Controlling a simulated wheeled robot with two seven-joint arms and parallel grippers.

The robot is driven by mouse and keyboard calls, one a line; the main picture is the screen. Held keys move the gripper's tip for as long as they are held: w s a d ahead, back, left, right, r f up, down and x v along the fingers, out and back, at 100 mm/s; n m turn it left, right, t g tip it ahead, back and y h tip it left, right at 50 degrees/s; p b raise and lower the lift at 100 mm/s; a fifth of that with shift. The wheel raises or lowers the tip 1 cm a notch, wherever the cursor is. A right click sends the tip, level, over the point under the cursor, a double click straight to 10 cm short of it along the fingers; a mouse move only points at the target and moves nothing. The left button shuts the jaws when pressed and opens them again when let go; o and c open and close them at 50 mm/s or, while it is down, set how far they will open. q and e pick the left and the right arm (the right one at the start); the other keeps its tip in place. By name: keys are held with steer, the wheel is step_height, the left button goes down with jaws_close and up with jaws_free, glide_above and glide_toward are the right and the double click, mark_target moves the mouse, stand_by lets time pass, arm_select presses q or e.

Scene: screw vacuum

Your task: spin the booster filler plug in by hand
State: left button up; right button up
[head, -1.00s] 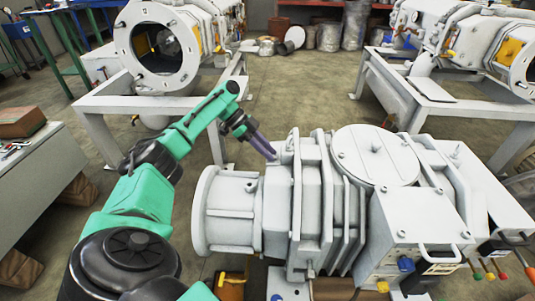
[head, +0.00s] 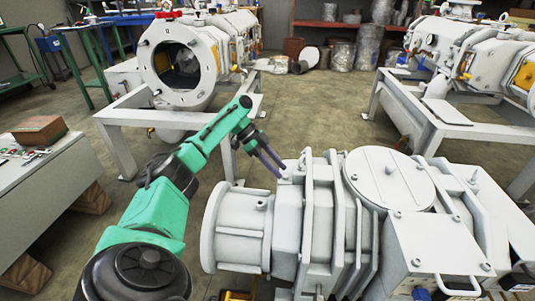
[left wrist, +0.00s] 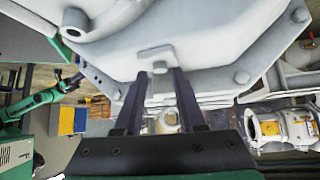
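The filler plug (left wrist: 160,67) shows in the left wrist view as a small pale head on a square boss of the light grey vacuum pump body (head: 317,215). My left gripper (head: 279,172) is at the pump's upper left side, behind the round flange, with its dark purple fingers pointing at the body. In the left wrist view the two fingertips (left wrist: 160,74) stand apart, one on each side of the plug, with gaps visible. In the head view the plug itself is too small to tell. A green arm with a small gripper (left wrist: 72,82) shows at the left wrist view's left edge; its fingers are unclear.
A round lid (head: 389,178) and a raised box (head: 440,245) are on the pump's right part. Other pumps on white stands (head: 180,112) fill the back left and back right. A bench (head: 45,185) with a brown box (head: 40,131) is at left. The floor between is clear.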

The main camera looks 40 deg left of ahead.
arm_select(q)
steer(key=v, duration=1)
steer(key=shift+s+a+r, duration=0.15)
steer(key=shift+r, duration=0.2)
